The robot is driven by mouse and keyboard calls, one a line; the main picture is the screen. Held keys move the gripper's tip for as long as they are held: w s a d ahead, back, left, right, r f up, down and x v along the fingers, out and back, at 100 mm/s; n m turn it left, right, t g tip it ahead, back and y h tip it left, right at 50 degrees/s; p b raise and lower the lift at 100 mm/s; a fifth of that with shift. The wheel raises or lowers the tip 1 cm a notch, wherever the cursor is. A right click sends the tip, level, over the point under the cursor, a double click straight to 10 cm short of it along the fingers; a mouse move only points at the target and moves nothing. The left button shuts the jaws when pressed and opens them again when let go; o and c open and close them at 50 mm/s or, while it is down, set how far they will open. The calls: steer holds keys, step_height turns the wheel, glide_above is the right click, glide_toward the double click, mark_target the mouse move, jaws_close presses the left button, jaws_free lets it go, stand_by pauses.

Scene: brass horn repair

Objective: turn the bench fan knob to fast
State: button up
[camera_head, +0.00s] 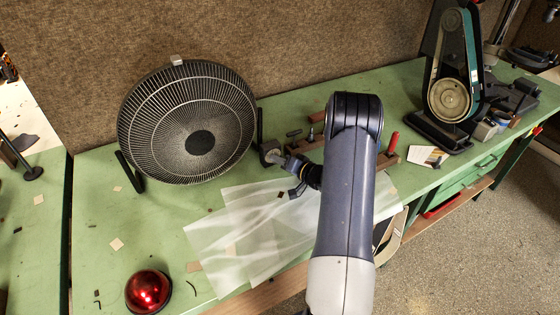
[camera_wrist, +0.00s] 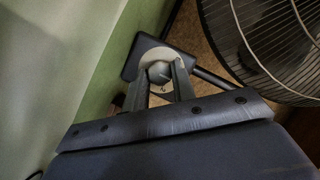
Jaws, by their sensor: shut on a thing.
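The bench fan (camera_head: 187,122) is a round black fan with a wire grille, standing at the left of the green bench against the brown board. Its grille also shows at the upper right of the wrist view (camera_wrist: 280,40). A dark control box (camera_wrist: 146,54) with a pale round dial plate (camera_wrist: 165,50) stands beside the fan. My gripper (camera_head: 279,158) reaches this box from the right. In the wrist view my gripper (camera_wrist: 161,76) has its two fingers on either side of the grey knob (camera_wrist: 158,71), shut on it. The knob's pointer and the dial marks cannot be made out.
Translucent sheets (camera_head: 240,235) lie in front of the fan. A red dome (camera_head: 148,291) sits at the front left. A belt sander (camera_head: 450,90) stands at the back right. A wooden rack with tools (camera_head: 390,158) is right of my gripper, partly behind my arm.

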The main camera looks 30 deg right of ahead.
stand_by(0.3)
steer(key=o, duration=1)
steer(key=b+v, duration=0.2)
steer(key=v, duration=0.9)
steer(key=shift+d+f, duration=0.1)
steer(key=shift+f, duration=0.1)
steer(key=shift+w, duration=0.1)
